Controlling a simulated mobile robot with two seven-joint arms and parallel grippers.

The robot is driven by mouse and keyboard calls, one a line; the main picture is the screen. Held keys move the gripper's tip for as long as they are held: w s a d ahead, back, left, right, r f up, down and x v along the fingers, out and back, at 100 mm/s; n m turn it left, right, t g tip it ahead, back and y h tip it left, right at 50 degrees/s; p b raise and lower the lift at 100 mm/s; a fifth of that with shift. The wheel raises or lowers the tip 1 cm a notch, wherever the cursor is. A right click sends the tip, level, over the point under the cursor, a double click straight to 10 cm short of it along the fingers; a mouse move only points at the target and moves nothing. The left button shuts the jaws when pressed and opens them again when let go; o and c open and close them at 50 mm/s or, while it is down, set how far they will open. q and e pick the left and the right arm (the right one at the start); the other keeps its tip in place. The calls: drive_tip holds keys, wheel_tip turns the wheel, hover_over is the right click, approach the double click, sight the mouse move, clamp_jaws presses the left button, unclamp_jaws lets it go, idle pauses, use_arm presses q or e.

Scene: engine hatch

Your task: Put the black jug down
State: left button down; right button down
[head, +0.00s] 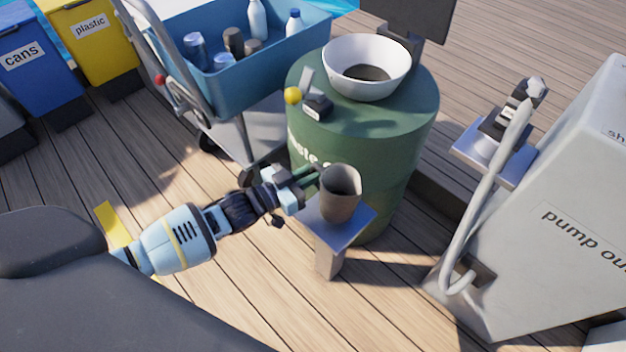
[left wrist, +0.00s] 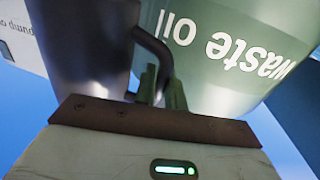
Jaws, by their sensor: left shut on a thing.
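The black jug (head: 341,196) is upright and shows dark grey-brown in the head view. It is at the small square stand (head: 352,223) in front of the green waste oil drum; I cannot tell whether its base touches the stand's top. My left gripper (head: 312,174) reaches in from the left and is shut on the jug's handle. In the left wrist view the jug (left wrist: 85,50) fills the upper left, and its handle (left wrist: 155,45) runs down between the fingers (left wrist: 160,90). My right gripper is in neither view.
The waste oil drum (head: 350,145) stands close behind the jug, with a white funnel (head: 367,65) on top. A blue cart (head: 255,50) with bottles and cans is behind on the left. A pump-out cabinet (head: 570,220) with a hose stands on the right. Deck planks in front are clear.

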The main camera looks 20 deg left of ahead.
use_arm(q)
drive_tip(key=shift+w+a, duration=0.25)
drive_tip(key=shift+a, duration=0.05)
drive_tip(key=shift+f, duration=0.2)
wheel_tip(320, 180, down, 3)
drive_tip(key=shift+f+b, duration=0.1)
drive_tip(key=shift+b, duration=0.75)
drive_tip(key=shift+f, duration=0.1)
drive_tip(key=c, duration=1.5)
unclamp_jaws()
drive_tip(key=shift+o, duration=0.2)
